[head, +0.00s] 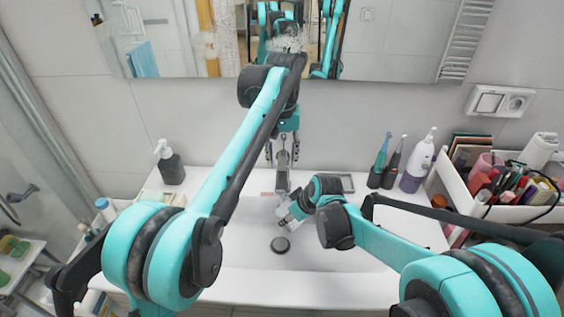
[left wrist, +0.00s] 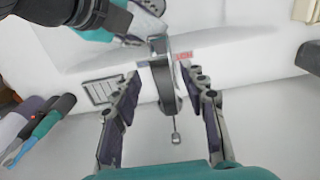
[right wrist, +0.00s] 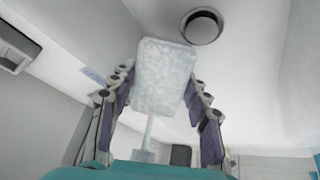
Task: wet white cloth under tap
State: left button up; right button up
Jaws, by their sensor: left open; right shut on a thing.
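The grey metal tap (head: 282,178) stands at the back of the white sink. My left gripper (head: 282,158) is open above and behind it. In the left wrist view the tap (left wrist: 166,82) lies between the spread fingers, with its thin lever (left wrist: 176,136) pointing toward the camera. My right gripper (head: 284,212) is low over the basin, just in front of the tap. In the head view the cloth is hard to tell from the gripper. I cannot tell whether water runs.
The round drain (head: 280,244) lies in the basin below the right gripper. A dark soap pump (head: 171,166) stands left. Electric toothbrushes (head: 380,165) and a white-purple bottle (head: 417,164) stand right, beside a full cosmetics box (head: 513,213). A mirror (head: 400,40) hangs behind.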

pick_arm(q)
jog(key=shift+f, duration=0.95)
jog(key=shift+c, duration=0.4)
grip_shut()
